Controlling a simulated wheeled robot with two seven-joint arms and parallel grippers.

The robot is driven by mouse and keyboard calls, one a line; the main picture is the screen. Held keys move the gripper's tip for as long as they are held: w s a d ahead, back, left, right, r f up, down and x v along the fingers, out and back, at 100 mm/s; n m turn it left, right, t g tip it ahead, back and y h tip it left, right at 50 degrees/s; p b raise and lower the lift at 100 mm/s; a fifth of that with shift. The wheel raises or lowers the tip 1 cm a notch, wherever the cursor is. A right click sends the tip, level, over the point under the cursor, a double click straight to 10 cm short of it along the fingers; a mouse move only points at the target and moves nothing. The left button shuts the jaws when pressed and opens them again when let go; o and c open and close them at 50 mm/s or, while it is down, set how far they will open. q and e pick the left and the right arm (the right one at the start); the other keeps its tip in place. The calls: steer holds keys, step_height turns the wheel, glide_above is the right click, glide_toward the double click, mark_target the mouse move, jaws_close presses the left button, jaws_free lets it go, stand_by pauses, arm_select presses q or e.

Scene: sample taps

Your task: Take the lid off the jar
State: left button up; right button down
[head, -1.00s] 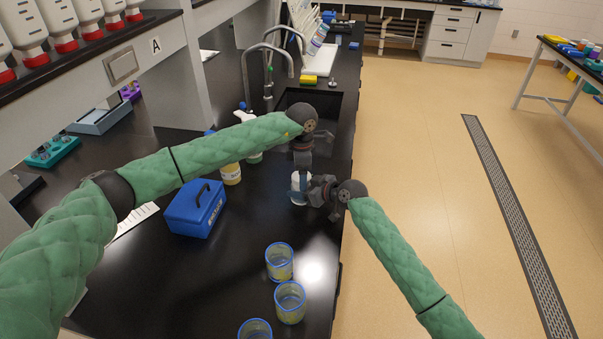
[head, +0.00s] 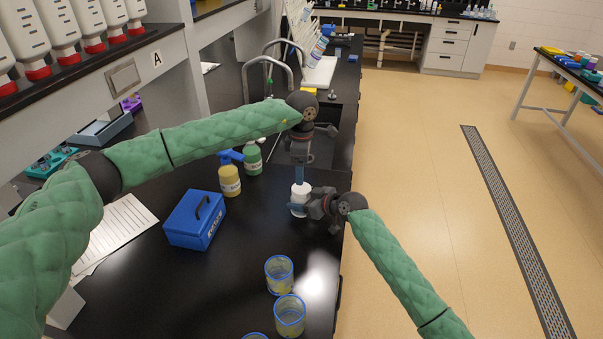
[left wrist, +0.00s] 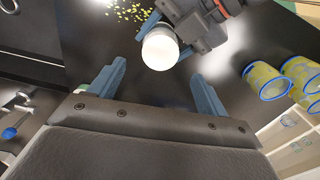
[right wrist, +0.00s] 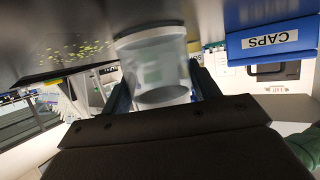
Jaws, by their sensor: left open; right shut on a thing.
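The jar (head: 298,210) is small and translucent, upright at the counter's right edge. Its white lid (head: 300,189) sits on top; the left wrist view shows the round lid (left wrist: 160,49) from above. My right gripper (head: 308,207) is shut on the jar's side, and the right wrist view shows the jar (right wrist: 155,62) between its fingers. My left gripper (head: 300,180) points down just above the lid. In the left wrist view its fingers (left wrist: 158,70) are spread wide, with the lid beyond the tips and nothing between them.
A blue caps box (head: 186,235), a yellow bottle (head: 230,182) and a green bottle (head: 252,160) stand to the left. Blue-rimmed beakers (head: 279,276) stand in front. A sink with taps (head: 268,72) is behind. The counter around the jar is mostly clear.

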mark_target(301, 188)
arm_select(q)
steer(key=shift+r+m, duration=0.35)
steer(key=shift+m, duration=0.05)
steer(key=shift+f, duration=3.95)
steer(key=c, duration=1.1)
steer(key=shift+n, duration=1.7)
steer(key=o, duration=1.1)
